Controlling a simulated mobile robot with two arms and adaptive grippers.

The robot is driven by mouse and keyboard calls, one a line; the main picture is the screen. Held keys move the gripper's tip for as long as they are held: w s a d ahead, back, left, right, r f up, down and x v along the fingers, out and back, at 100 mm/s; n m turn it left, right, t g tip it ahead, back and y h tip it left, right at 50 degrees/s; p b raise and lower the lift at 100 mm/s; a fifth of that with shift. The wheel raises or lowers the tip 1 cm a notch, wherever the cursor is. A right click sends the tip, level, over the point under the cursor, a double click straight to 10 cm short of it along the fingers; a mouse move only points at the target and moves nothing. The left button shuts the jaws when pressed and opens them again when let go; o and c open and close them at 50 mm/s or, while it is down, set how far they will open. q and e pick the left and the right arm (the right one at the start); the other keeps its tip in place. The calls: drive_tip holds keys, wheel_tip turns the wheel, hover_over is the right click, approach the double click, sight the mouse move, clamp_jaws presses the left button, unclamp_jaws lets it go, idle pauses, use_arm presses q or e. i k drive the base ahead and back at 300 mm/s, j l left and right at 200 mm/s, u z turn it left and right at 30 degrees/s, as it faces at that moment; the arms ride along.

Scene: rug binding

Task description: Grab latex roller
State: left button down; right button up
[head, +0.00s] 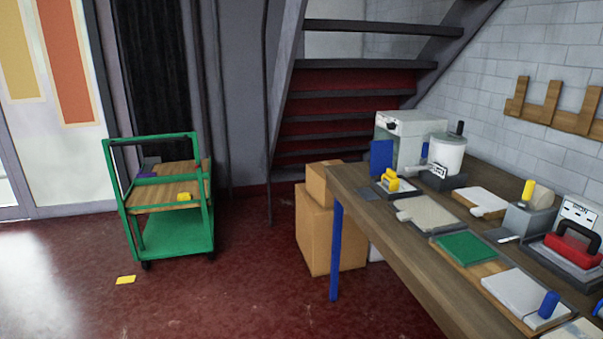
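The wooden workbench (412,267) on the right carries several tools. On it, a grey block (529,219) bears a pale rounded piece (542,198) beside an upright yellow handle (527,192); this may be the latex roller, but I cannot tell for certain. A white cylindrical pot (446,157) stands on a dark labelled base farther back. A small yellow-handled tool (391,181) sits on a tray near the bench's far left corner. Neither of my grippers is in view.
A green cart (180,239) with wooden shelf stands at left. Cardboard boxes (330,238) stand by the bench's far end, below a staircase (345,110). A yellow piece (126,280) lies on the red floor. The floor between cart and bench is mostly clear.

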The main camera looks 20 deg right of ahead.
sight(389, 180)
drive_tip(key=i+z, duration=0.1)
drive_tip(key=i, duration=0.5)
drive_tip(key=i+j+z, duration=0.15)
drive_tip(key=i, duration=0.45)
drive_tip(key=i+j+z, duration=0.1)
drive_tip(key=i, duration=0.55)
drive_tip(key=i+j+z, duration=0.15)
drive_tip(key=i+z, duration=0.15)
drive_tip(key=z, duration=0.15)
drive_tip(key=i+j+z, duration=0.2)
drive_tip(key=z, duration=0.25)
drive_tip(key=i+j+z, duration=0.3)
drive_tip(key=z, duration=0.15)
drive_tip(key=i+j+z, duration=0.15)
drive_tip(key=j+z, duration=0.3)
drive_tip(key=i+j+z, duration=0.1)
drive_tip(key=j+z, duration=0.35)
